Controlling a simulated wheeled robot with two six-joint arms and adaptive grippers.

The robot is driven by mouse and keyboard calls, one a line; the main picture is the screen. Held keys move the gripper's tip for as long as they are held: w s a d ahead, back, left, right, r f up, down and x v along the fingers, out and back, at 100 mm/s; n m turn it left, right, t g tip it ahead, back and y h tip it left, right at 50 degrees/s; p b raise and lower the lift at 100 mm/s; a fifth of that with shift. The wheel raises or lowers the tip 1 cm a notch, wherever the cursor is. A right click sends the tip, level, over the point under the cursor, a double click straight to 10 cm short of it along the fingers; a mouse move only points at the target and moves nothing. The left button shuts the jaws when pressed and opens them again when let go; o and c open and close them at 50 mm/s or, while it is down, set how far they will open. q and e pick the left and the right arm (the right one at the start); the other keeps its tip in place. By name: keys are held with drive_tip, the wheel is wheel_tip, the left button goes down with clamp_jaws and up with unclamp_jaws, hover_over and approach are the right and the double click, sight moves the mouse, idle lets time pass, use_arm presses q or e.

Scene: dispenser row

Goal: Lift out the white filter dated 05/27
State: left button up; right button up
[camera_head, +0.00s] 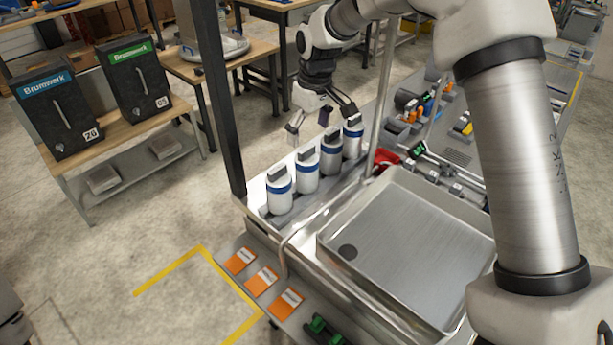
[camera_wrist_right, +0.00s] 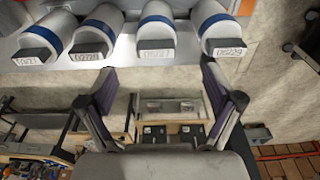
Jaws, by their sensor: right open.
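Four white filters with blue bands and dark grey handles stand in a row. In the wrist view their labels are small. The third from the left (camera_wrist_right: 157,32) seems to read 05/27; it appears to be the second nearest in the head view (camera_head: 306,175). The rightmost (camera_wrist_right: 215,28) seems to read 05/29, the second from left (camera_wrist_right: 101,35) perhaps 02/29, and the leftmost (camera_wrist_right: 48,38) perhaps 10/27. My right gripper (camera_head: 322,121) is open and empty, above the row. In the wrist view its fingers (camera_wrist_right: 160,95) lie below the 05/27 label, apart from it. My left gripper is not seen.
A steel sink (camera_head: 400,250) lies right of the row. A dark post (camera_head: 218,95) stands at its left and a thin upright pole (camera_head: 381,80) beyond it. Orange cards (camera_head: 264,281) lie at the near edge.

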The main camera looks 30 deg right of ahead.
sight(307, 157)
wheel_tip(307, 157, down, 2)
drive_tip(key=shift+b, duration=0.4)
drive_tip(key=shift+w+d+f, duration=0.1)
drive_tip(key=shift+w+f, duration=0.1)
drive_tip(key=shift+f, duration=0.25)
drive_tip(key=shift+w+d+f, duration=0.1)
drive_tip(key=shift+w+f, duration=0.05)
drive_tip(key=shift+f, duration=0.25)
drive_tip(key=f, duration=0.2)
drive_tip(key=f+p, duration=0.1)
drive_tip(key=f, duration=0.1)
drive_tip(key=w+f+p, duration=0.1)
drive_tip(key=f, duration=0.1)
drive_tip(key=shift+a+f, duration=0.15)
drive_tip(key=shift+f, duration=0.35)
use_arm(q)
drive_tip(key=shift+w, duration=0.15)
use_arm(e)
drive_tip(key=shift+s, duration=0.15)
drive_tip(key=c, duration=1.4)
